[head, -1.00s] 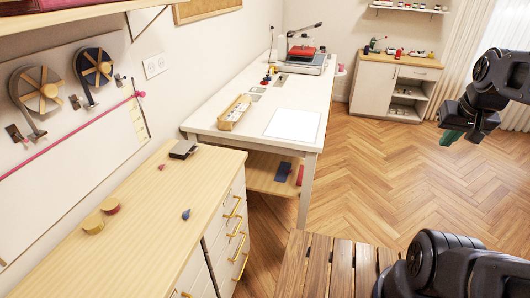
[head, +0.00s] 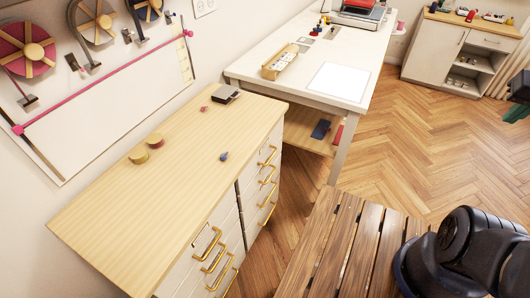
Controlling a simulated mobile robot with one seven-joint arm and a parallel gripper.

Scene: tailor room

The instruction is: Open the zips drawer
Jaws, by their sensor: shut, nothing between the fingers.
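The wooden-topped drawer cabinet (head: 190,160) stands against the wall at the left in the head view. Its white fronts carry gold handles in two stacks. The near stack has handles such as the top one (head: 207,243), and the far stack has its own top handle (head: 267,156). All the drawers look closed. I can read no labels, so I cannot tell which is the zips drawer. My gripper (head: 516,113) is at the right edge, partly cut off, with greenish fingers. It is shut and empty, far from the drawers.
A slatted wooden surface (head: 328,240) is at the bottom centre, close to the cabinet fronts. A white worktable (head: 310,75) stands beyond the cabinet. Open floor (head: 420,140) is at the right.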

